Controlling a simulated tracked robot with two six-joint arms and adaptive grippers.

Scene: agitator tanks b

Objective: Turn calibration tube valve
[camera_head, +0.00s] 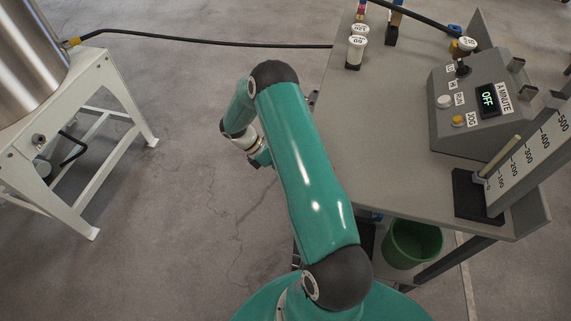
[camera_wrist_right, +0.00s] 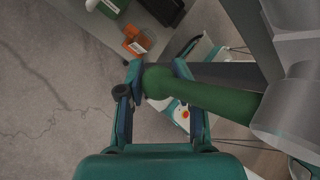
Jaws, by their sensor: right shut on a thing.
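In the right wrist view my right gripper (camera_wrist_right: 153,82) is shut on the rounded end of a green valve handle (camera_wrist_right: 222,99). The handle runs to the right, to a grey cylindrical fitting (camera_wrist_right: 284,108). Neither this handle nor the right gripper shows in the head view. There, a folded teal arm, apparently my left, stands in the middle. Its gripper (camera_head: 262,158) is mostly hidden behind the arm, so its jaws cannot be made out. A board with a scale up to 500 (camera_head: 531,158) stands at the right, beside a thin pale rod (camera_head: 503,156).
A grey bench (camera_head: 395,150) carries a control box (camera_head: 474,130) with a display reading OFF and several white-capped bottles. A green bucket (camera_head: 412,243) is under it. A steel tank (camera_head: 28,60) on a white frame stands left. The right wrist view shows an orange object (camera_wrist_right: 140,42).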

